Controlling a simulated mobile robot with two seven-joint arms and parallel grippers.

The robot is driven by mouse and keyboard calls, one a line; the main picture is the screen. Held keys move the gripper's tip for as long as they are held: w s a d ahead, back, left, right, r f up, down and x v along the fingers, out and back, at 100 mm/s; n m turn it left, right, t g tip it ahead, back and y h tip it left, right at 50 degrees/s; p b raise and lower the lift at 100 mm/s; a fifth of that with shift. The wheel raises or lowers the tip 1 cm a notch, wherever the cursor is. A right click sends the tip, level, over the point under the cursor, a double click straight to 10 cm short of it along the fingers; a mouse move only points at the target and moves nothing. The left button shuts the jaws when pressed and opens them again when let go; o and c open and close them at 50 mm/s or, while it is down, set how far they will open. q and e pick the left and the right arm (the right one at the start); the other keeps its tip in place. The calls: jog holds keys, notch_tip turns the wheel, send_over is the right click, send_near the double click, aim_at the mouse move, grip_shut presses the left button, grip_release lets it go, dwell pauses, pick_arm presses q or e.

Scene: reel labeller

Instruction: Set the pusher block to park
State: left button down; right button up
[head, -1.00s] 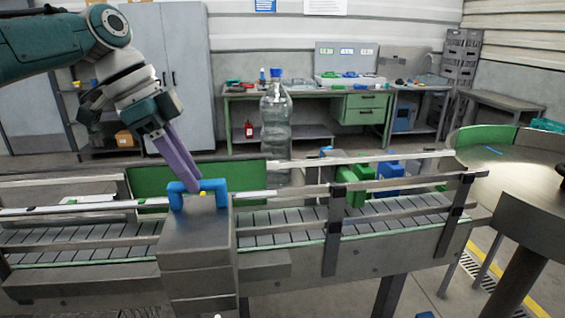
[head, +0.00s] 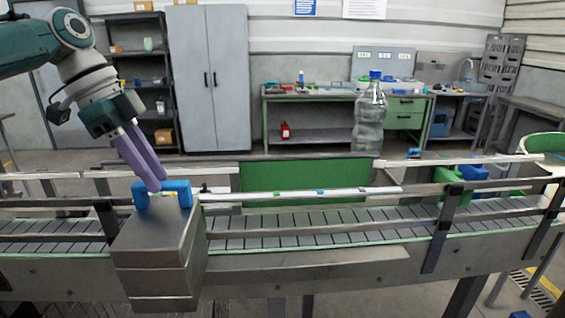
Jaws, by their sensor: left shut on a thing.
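The pusher block, a grey metal box (head: 158,250) with a blue handle (head: 182,187) on top, sits at the near side of the conveyor, left of the green panel (head: 310,182). My left gripper (head: 155,188) reaches down from the upper left, its purple fingers shut on the left part of the blue handle. The fingertips are partly hidden at the handle. A pale rail (head: 350,193) runs to the right behind the block and carries a green mark (head: 277,194) and a blue mark (head: 320,192). My right gripper is out of view.
The slatted conveyor (head: 310,230) runs across the view with guard rails on posts (head: 441,232). A large clear bottle (head: 369,120) stands behind it. Green and blue blocks (head: 470,173) are at the right. The conveyor right of the block is clear.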

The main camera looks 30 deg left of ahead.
pick_arm(q)
jog(key=shift+s+a, duration=0.45)
jog(key=shift+a, duration=0.3)
jog(key=shift+s, duration=0.1)
jog(key=c, duration=0.7)
grip_release()
jog(key=shift+a, duration=0.1)
jog(key=shift+a+r+b, duration=0.15)
jog(key=shift+r+b, duration=0.2)
jog(key=b+v, duration=0.2)
jog(key=v, duration=0.7)
jog(key=shift+s+r, duration=0.1)
